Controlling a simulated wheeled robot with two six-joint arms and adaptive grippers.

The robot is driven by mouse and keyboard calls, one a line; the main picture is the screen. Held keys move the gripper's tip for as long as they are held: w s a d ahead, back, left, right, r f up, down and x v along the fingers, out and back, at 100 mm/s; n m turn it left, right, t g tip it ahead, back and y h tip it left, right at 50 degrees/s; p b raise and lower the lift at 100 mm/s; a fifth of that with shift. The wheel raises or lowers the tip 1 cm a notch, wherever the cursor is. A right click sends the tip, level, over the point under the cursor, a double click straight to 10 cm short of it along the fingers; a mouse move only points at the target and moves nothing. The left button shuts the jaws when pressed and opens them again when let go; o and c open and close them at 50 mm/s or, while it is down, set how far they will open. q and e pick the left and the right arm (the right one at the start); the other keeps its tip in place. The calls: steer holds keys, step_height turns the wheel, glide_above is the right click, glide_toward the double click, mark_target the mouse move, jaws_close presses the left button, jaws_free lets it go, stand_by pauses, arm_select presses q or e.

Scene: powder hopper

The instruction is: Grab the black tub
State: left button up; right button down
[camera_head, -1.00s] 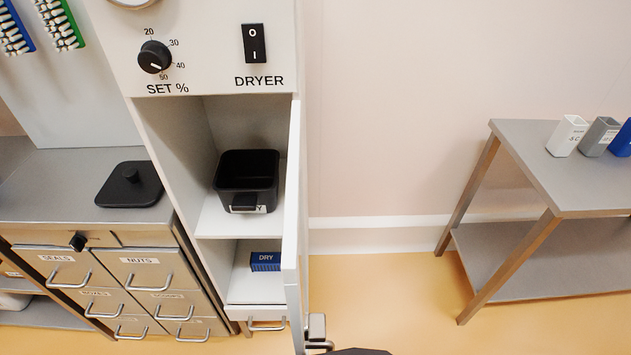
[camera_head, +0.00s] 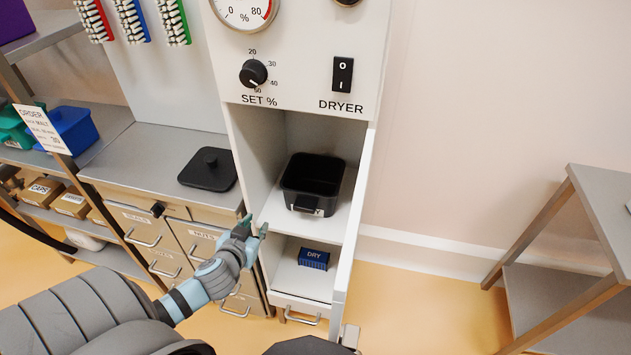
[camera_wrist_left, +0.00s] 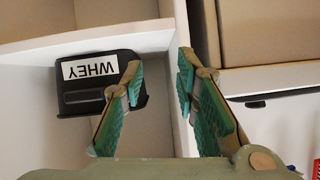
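The black tub (camera_head: 318,180) stands upright on the upper shelf of the open dryer cabinet (camera_head: 338,225), its handle and label facing out. In the left wrist view the tub (camera_wrist_left: 72,115) appears upside down, with a white WHEY label. My left gripper (camera_head: 252,231) is in front of the cabinet's left edge, lower and to the left of the tub. In the left wrist view its fingers (camera_wrist_left: 160,78) are spread with nothing held. One finger overlaps the tub's edge in the picture; the cabinet's side wall shows between the fingers. My right gripper is not in view.
A black lid (camera_head: 208,169) lies on the counter to the left. A blue DRY box (camera_head: 313,259) sits on the shelf below the tub. The white cabinet door (camera_head: 352,235) stands open on the right. Drawers (camera_head: 195,235) are under the counter. A steel table (camera_head: 600,190) stands far right.

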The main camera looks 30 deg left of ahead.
arm_select(q)
steer(key=t, duration=0.2)
glide_toward(285, 177)
steer(key=shift+n, duration=0.3)
steer(key=b+x, duration=0.1)
steer(key=x, duration=0.8)
steer(key=shift+w+a, duration=0.1)
steer(key=shift+w, duration=0.2)
steer(key=shift+w+a+f, duration=0.15)
steer(key=shift+w+f, duration=0.05)
steer(key=shift+w, duration=0.15)
steer(key=shift+s, duration=0.1)
steer(key=c, duration=0.7)
steer(key=shift+r, duration=0.1)
jaws_close()
